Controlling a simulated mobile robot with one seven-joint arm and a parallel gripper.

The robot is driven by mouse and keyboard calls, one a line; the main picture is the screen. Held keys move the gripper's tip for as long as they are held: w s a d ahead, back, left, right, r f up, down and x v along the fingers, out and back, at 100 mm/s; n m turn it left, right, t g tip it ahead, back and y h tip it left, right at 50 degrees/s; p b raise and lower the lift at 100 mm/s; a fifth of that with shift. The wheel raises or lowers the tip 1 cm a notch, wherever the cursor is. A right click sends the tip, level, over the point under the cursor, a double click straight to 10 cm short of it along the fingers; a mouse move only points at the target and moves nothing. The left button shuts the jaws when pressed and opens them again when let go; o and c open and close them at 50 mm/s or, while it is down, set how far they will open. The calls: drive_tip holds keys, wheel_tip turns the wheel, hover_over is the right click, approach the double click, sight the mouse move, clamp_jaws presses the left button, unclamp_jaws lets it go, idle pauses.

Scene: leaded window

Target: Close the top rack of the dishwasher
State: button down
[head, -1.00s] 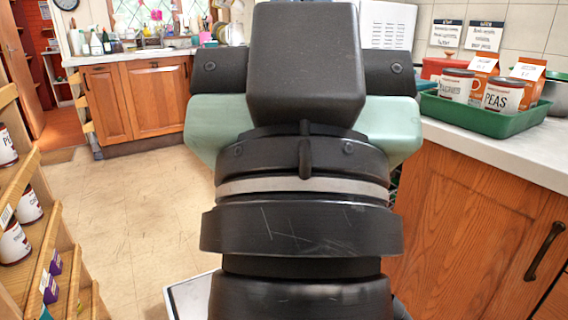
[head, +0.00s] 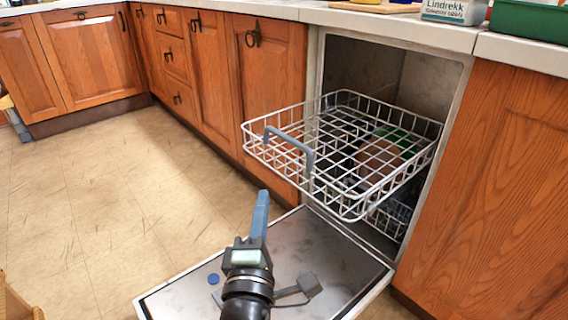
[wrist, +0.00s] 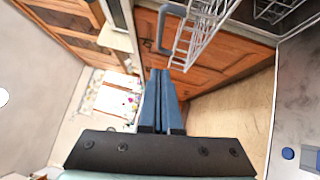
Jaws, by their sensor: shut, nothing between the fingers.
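The top rack (head: 340,205) of the dishwasher is a white wire basket, pulled out well past the front of the opening. Its grey handle (head: 290,142) is on the front edge. The handle also shows in the wrist view (wrist: 162,32), just beyond my fingertips. My gripper (head: 262,198) is shut and empty, with its blue fingers together. It is in front of the rack, above the open door, and apart from the handle. In the wrist view my gripper (wrist: 160,72) points toward the rack's front. The dishwasher door (head: 300,250) lies folded down.
A lower rack (head: 392,215) sits inside the dishwasher, partly hidden. Some dishes, one green and one reddish-brown, show through the top rack's wires. Wooden cabinets (head: 268,75) flank the opening. The floor (head: 110,200) on the left is clear.

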drive_tip(key=b, duration=0.3)
approach(287, 141)
drive_tip(key=w+a, duration=0.2)
drive_tip(key=w, duration=0.2)
drive_tip(key=shift+w+d+r+b, duration=0.15)
drive_tip(key=shift+w+d+b, duration=0.2)
drive_tip(key=shift+w+d, duration=0.25)
drive_tip(key=shift+w+d+r+b, duration=0.2)
drive_tip(key=shift+w+d+b, duration=0.15)
drive_tip(key=shift+d, duration=0.35)
drive_tip(key=shift+d, duration=0.1)
